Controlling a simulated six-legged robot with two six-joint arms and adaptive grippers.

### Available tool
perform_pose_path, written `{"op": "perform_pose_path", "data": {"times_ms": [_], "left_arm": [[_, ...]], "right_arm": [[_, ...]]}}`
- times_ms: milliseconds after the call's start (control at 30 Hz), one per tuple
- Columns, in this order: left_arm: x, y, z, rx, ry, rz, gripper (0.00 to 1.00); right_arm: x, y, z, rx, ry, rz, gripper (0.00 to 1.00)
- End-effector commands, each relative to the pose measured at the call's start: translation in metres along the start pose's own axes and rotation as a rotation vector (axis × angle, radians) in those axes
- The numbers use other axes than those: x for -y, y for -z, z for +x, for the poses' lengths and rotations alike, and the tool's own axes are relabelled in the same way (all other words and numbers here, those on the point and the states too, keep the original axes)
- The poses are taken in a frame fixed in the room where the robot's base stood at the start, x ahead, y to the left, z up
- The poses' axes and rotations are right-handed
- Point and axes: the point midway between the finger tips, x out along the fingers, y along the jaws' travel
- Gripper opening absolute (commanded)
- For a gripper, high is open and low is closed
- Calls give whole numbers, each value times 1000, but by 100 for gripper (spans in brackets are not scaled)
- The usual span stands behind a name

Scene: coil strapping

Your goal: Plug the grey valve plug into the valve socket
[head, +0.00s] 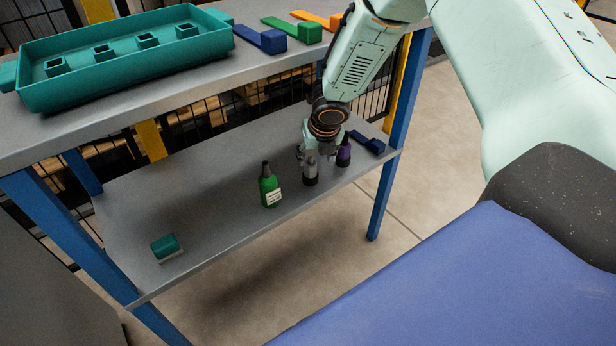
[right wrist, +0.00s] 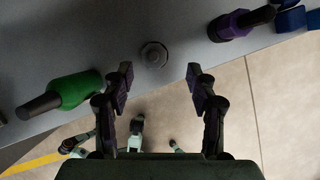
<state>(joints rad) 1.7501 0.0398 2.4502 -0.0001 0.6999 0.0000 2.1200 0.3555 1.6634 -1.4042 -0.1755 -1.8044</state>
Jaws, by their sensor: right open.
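The grey valve plug appears to be the small grey upright piece with a dark base (head: 311,174) on the lower shelf, between the green and purple bottles. In the right wrist view it shows end-on as a round grey piece (right wrist: 154,55). My right gripper (head: 313,153) is just above it, pointing down. In the right wrist view my right gripper (right wrist: 160,84) has its two fingers wide apart, with nothing between the tips; the grey piece lies beyond them. I cannot make out a valve socket. My left gripper is not in view.
A green bottle (head: 269,188) stands left of the plug, a purple bottle (head: 343,152) close right, then a dark blue piece (head: 367,142). A teal block (head: 166,247) lies at the shelf's left. The upper shelf holds a teal tray (head: 120,80) and blue, green and orange pieces.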

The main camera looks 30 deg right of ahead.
Motion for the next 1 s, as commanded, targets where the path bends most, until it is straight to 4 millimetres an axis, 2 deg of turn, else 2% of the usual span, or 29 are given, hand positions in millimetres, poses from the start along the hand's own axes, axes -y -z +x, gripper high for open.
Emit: {"op": "perform_pose_path", "data": {"times_ms": [500,833,1000], "left_arm": [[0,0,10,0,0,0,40],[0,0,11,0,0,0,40],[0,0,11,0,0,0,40]], "right_arm": [[-13,-3,55,-1,-1,-1,58],[-13,-4,58,0,-2,0,58],[-13,-4,58,0,-2,0,44]]}}
